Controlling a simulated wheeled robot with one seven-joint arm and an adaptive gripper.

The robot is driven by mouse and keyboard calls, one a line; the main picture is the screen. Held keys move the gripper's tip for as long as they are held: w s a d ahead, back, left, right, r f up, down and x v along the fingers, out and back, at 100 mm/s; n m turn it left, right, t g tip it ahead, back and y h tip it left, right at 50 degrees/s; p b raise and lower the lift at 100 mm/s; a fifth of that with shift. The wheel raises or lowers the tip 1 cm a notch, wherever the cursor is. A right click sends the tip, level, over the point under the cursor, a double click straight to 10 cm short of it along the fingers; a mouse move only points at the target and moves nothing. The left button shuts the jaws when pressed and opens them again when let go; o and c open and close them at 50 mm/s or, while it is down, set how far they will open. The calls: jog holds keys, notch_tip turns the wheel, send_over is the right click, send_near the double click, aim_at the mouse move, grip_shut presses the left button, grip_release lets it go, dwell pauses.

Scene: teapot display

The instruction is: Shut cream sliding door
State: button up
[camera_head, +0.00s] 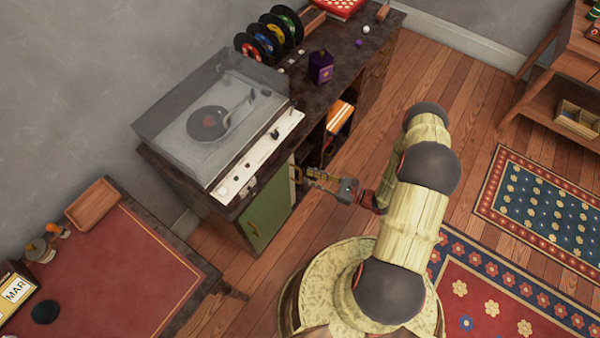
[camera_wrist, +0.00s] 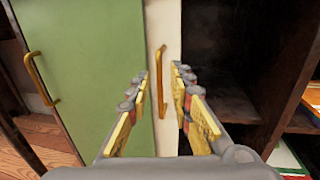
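The cream sliding door (camera_wrist: 168,25) shows in the wrist view as a narrow upright strip beside the green door (camera_wrist: 95,60). The rest of its face seems hidden behind the green door. A brass handle (camera_wrist: 162,95) stands upright on the cream strip. My gripper (camera_wrist: 161,78) is open, with one finger on each side of this handle. I cannot tell whether either finger touches it. In the head view my gripper (camera_head: 302,176) is at the cabinet front, by the right edge of the green door (camera_head: 266,212).
Right of the cream strip is a dark open compartment (camera_wrist: 240,60) with shelves. The green door has its own brass handle (camera_wrist: 41,78). A record player (camera_head: 210,125) and a purple box (camera_head: 321,67) stand on the cabinet. A red-topped table (camera_head: 110,270) is at left.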

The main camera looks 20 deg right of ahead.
aim_at(300, 182)
jog(key=shift+b+x, duration=0.5)
jog(key=shift+x, duration=2)
jog(key=shift+s, duration=0.1)
jog(key=shift+c, duration=1.2)
grip_shut()
